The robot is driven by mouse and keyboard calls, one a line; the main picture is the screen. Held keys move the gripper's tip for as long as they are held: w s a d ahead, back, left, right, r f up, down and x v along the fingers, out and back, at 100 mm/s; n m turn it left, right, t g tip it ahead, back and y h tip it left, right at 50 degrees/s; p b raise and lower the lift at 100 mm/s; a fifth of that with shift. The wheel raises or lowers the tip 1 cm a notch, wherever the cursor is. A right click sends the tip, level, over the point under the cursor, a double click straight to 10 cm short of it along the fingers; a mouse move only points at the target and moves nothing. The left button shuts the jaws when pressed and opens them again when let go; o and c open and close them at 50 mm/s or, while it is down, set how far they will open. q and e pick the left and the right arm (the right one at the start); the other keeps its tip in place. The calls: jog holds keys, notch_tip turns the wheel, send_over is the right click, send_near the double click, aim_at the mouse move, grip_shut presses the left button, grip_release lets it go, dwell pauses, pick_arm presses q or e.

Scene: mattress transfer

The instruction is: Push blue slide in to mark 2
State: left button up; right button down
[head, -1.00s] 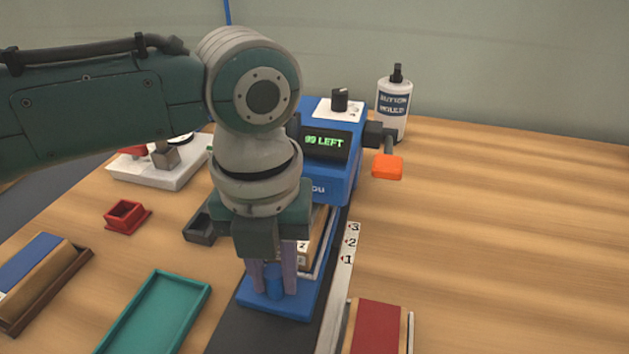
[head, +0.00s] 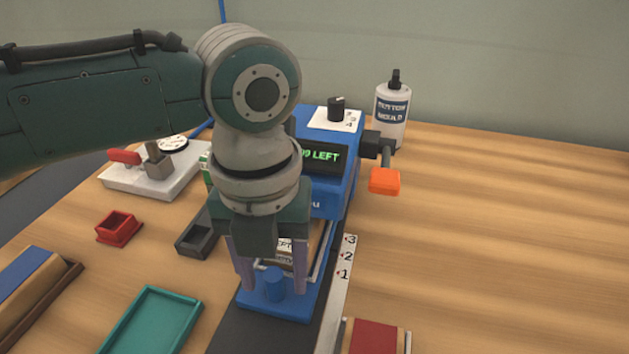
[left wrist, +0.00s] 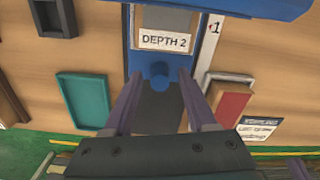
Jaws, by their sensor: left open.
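The blue slide (head: 302,304) lies on a dark track, running into the blue machine (head: 340,190). Its blue knob (head: 273,284) stands at the near end; the knob also shows in the left wrist view (left wrist: 159,74). A block labelled "DEPTH 2" (left wrist: 165,41) sits in the slide. The white strip (head: 335,298) beside the track bears marks 1, 2 (head: 348,256) and 3, with 3 nearest the machine. The slide's near edge is on the near side of mark 1. My left gripper (head: 273,280) points down, open, its fingers on either side of the knob and apart from it.
A teal tray (head: 150,322), a dark tray (head: 196,236) and a red tray (head: 119,227) lie left of the track. A red-topped block (head: 375,338) lies near right. An orange-ended lever (head: 384,181) and a bottle (head: 392,112) are at the machine's right. The right tabletop is clear.

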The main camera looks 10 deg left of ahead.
pick_arm(q)
notch_tip(320, 180, up, 9)
jog(key=shift+r+p, duration=0.15)
jog(key=shift+p, duration=0.65)
